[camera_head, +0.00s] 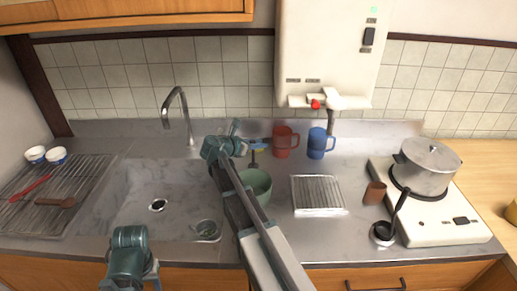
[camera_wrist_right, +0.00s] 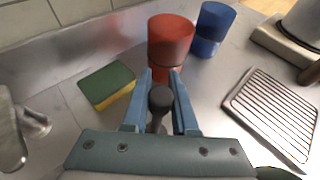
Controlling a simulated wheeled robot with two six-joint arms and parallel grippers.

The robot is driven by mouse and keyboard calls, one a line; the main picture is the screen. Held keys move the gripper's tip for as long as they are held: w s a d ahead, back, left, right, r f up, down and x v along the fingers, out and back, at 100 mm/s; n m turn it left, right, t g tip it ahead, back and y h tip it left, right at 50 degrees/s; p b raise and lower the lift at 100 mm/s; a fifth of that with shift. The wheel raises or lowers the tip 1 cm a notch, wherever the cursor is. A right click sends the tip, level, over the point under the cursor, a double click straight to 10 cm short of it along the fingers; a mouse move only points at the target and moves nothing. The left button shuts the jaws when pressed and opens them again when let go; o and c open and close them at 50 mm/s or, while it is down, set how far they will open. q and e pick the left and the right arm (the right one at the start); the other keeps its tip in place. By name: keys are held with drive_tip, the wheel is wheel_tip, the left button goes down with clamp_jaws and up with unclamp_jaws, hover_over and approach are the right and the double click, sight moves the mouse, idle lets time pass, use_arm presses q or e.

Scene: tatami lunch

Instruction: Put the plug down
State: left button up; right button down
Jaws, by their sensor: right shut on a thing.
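The plug (camera_wrist_right: 160,98) shows in the right wrist view as a dark rounded knob with a short stem. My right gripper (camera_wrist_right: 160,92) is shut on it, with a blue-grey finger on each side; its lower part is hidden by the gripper. In the head view my right gripper (camera_head: 254,148) is small, over the counter right of the sink (camera_head: 135,190) and left of the red mug. Whether the plug touches the counter is unclear. My left gripper (camera_head: 130,262) is low in the head view in front of the sink; its fingers cannot be made out.
A green and yellow sponge (camera_wrist_right: 107,86), red mug (camera_head: 286,142) and blue mug (camera_head: 319,143) stand close by. A green bowl (camera_head: 258,182) is partly behind my arm. A ridged rack (camera_head: 318,194) lies to the right, before the stove (camera_head: 440,225). The faucet (camera_head: 180,108) rises left.

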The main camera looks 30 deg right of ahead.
drive_tip(key=shift+r, duration=0.1)
drive_tip(key=c, duration=0.7)
unclamp_jaws()
drive_tip(key=p+v, duration=0.4)
drive_tip(key=v, duration=0.8)
drive_tip(key=shift+p, duration=0.4)
